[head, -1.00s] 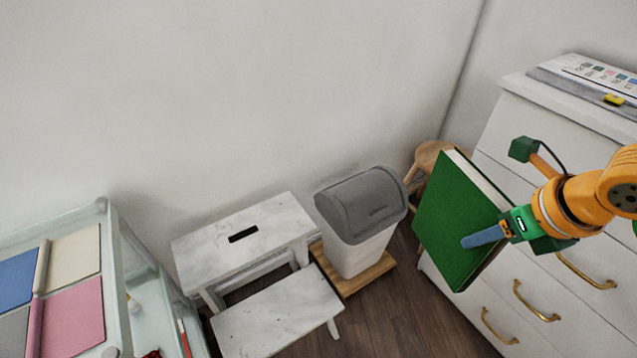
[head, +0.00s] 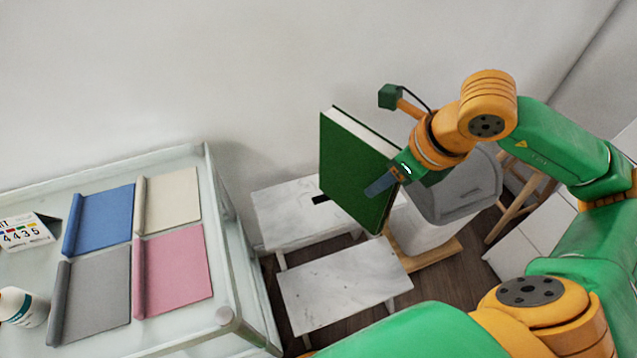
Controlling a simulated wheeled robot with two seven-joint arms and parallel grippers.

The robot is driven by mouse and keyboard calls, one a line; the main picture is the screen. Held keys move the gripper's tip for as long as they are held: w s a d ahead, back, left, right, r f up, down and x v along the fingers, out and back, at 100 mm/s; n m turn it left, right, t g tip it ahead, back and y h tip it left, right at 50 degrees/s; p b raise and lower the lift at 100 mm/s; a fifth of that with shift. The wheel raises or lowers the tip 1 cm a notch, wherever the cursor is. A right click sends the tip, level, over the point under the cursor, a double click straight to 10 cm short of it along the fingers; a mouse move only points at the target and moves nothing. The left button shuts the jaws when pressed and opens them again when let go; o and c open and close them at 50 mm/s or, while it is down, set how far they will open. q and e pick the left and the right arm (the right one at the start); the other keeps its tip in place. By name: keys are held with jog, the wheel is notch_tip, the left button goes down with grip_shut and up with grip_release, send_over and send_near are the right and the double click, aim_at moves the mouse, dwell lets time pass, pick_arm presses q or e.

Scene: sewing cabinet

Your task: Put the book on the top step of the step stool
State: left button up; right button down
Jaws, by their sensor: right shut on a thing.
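A green book (head: 352,170) with white pages is held upright and tilted in my right gripper (head: 392,181). The gripper is shut on the book's right side, and one blue finger lies across the cover. The white marbled step stool stands on the floor, with its top step (head: 283,205) at the back and its lower step (head: 345,283) in front. In the picture the book overlaps the right part of the top step and hides some of it; it appears above the stool. My left gripper is not in view.
A pale cart (head: 217,270) at the left carries blue, cream, grey and pink fabric pieces and a white bottle (head: 22,307). A grey-lidded bin (head: 462,190) stands right of the stool, partly behind my arm. A wooden stool (head: 520,200) is further right.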

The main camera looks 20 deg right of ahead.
jog(key=w+f, duration=1.2)
jog(key=shift+w+d+f, duration=0.25)
jog(key=shift+d+f, duration=0.05)
jog(key=shift+d, duration=0.05)
jog(key=shift+c, duration=2.4)
grip_release()
pick_arm(q)
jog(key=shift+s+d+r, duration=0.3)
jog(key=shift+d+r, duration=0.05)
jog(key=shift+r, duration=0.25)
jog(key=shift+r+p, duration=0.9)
jog(key=shift+p, duration=0.15)
pick_arm(e)
jog(key=v, duration=1.2)
jog(key=shift+r, duration=0.25)
